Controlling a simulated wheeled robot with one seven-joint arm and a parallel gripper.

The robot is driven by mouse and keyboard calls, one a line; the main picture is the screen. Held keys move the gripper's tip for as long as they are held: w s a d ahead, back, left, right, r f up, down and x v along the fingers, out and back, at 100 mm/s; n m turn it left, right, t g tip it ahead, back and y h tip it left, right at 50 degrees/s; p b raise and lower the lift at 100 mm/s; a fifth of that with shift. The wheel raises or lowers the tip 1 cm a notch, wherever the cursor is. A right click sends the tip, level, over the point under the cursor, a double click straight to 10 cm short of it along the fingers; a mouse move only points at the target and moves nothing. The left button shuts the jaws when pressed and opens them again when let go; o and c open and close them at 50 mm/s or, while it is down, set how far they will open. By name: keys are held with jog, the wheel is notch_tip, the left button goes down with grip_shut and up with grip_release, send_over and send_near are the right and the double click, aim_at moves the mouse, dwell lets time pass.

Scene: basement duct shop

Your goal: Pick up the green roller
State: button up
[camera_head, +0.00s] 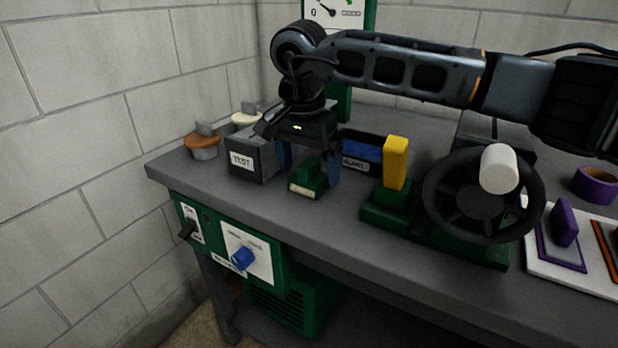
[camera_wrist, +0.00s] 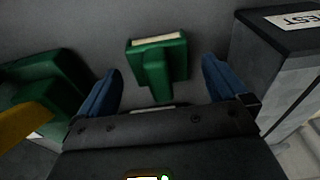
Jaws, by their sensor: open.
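A small green piece with a raised grip and a cream front strip (camera_head: 308,180) sits on the grey workbench, and I take it to be the green roller. In the wrist view the roller (camera_wrist: 155,58) lies ahead of and between my two blue fingers. My gripper (camera_head: 309,174) points down over it from above, with one finger to each side. The gripper (camera_wrist: 161,70) is open and holds nothing. Whether the fingers touch the roller cannot be told.
A grey TEST box (camera_head: 253,160) stands close on the left of my gripper. A green stand with a yellow block (camera_head: 396,163) and a black handwheel (camera_head: 437,190) are to the right. A white board (camera_head: 560,268) and purple tape (camera_head: 595,186) lie farther right.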

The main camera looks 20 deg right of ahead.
aim_at(309, 161)
jog(key=shift+f, duration=0.2)
jog(key=c, duration=1.2)
jog(key=shift+r, duration=0.1)
notch_tip(309, 161, up, 10)
